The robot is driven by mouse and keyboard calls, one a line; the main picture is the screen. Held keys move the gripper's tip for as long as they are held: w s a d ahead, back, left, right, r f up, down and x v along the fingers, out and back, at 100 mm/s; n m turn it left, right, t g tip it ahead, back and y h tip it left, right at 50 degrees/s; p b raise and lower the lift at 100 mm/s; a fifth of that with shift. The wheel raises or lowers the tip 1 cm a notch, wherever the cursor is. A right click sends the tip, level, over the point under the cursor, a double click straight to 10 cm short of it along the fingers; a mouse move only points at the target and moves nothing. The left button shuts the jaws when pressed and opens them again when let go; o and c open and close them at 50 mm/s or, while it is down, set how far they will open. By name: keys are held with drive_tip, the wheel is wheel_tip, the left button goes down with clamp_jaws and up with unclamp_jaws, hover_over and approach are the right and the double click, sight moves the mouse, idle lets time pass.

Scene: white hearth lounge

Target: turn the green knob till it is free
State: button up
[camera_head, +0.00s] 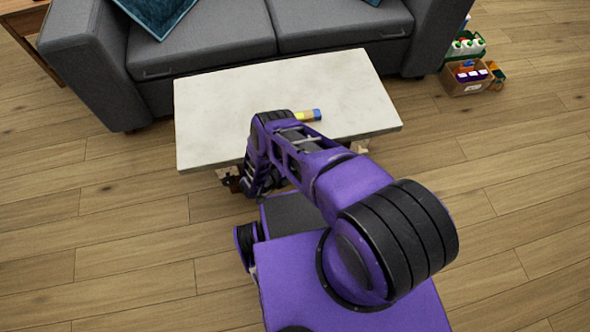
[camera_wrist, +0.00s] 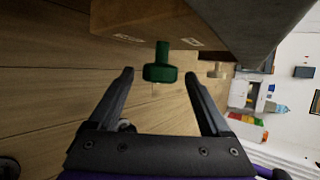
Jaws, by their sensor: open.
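In the wrist view a green knob (camera_wrist: 160,68) sticks out on a short stem from a wooden face under the table top. My gripper (camera_wrist: 160,80) is open, its two black fingers on either side of the knob with a gap to each. I cannot tell how deep the knob sits between the fingertips. In the head view my gripper is mostly hidden by my arm at the near edge of the white table (camera_head: 235,105), and the green knob does not show there.
A pale knob (camera_wrist: 216,71) sits farther along the same side. A yellow and blue item (camera_head: 312,115) lies on the table top. A grey sofa (camera_head: 340,22) stands behind, and crates of bottles (camera_head: 468,75) stand at the right. The wooden floor around is clear.

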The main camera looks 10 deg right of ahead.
drive_tip(key=p+v, duration=0.3)
drive_tip(key=v, duration=1.4)
drive_tip(key=shift+s, duration=0.15)
drive_tip(key=shift+a, duration=0.15)
